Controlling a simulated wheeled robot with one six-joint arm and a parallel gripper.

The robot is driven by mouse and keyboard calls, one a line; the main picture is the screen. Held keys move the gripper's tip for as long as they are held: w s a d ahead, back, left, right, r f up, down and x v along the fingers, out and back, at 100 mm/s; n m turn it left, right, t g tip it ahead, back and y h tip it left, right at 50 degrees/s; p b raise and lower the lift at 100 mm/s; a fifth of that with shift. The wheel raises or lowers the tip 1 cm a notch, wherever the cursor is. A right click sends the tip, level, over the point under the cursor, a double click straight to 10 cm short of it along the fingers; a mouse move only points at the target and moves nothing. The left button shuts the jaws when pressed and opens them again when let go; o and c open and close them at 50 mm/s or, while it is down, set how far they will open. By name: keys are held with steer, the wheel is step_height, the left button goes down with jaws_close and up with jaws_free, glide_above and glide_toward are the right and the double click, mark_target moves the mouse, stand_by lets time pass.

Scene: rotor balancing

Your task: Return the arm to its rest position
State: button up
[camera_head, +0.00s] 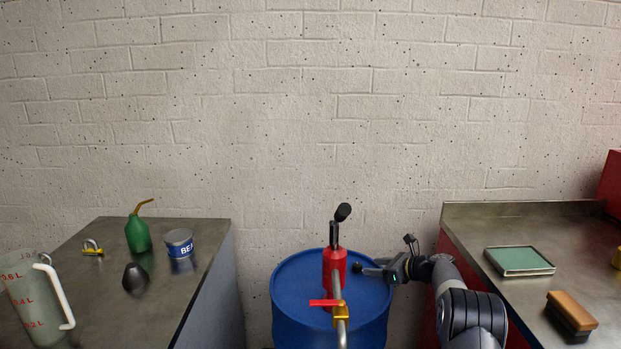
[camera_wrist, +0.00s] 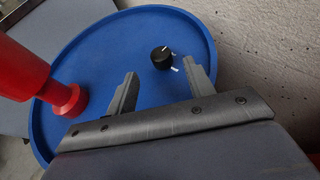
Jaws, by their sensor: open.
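My gripper (camera_head: 378,269) reaches over the blue drum (camera_head: 292,296) from the right, with the arm extending back toward the lower right. In the wrist view the two fingers of my gripper (camera_wrist: 160,85) stand apart with nothing between them. A small black knob (camera_wrist: 161,57) with white marks lies on the blue drum top (camera_wrist: 110,55) just beyond the fingertips, not touching them as far as I can tell. The red cylinder-shaped device (camera_head: 335,268) stands at the drum, left of my gripper; its red body also shows in the wrist view (camera_wrist: 22,68).
The left bench (camera_head: 185,225) holds a green oil can (camera_head: 138,234), a tin (camera_head: 179,243), a dark rounded object (camera_head: 135,278), a brass padlock-like piece (camera_head: 92,248) and a measuring jug (camera_head: 35,310). The right bench (camera_head: 530,225) holds a green-topped box (camera_head: 519,261) and a brush (camera_head: 571,315).

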mark_target(358, 267)
steer(key=x, duration=0.6)
steer(key=shift+w+a, duration=0.15)
steer(key=shift+a, duration=0.05)
steer(key=shift+r+m+t, duration=0.1)
steer(key=shift+m+t, duration=0.3)
steer(key=shift+s+a+f+m+t+h+b, duration=0.1)
steer(key=shift+m+t+h+b, duration=0.5)
steer(key=shift+m+h+b, duration=0.25)
steer(key=shift+s+f+m+t+h+b, duration=0.1)
steer(key=shift+s+m+t+h+b, duration=0.05)
steer(key=shift+m+t+h+b, duration=0.55)
steer(key=m+h+b, duration=0.1)
steer(key=h+b, duration=0.1)
steer(key=m+t+h+b, duration=0.1)
steer(key=m+h, duration=0.1)
steer(key=shift+a+m+b, duration=0.2)
steer(key=shift+m+b, duration=0.05)
steer(key=shift+b, duration=0.15)
steer(key=shift+s+d+r+h, duration=0.1)
steer(key=shift+s+r+h, duration=0.1)
steer(key=shift+h, duration=0.05)
steer(key=shift+b+v, duration=1.35)
steer(key=shift+v, duration=2.95)
steer(key=shift+d, duration=0.1)
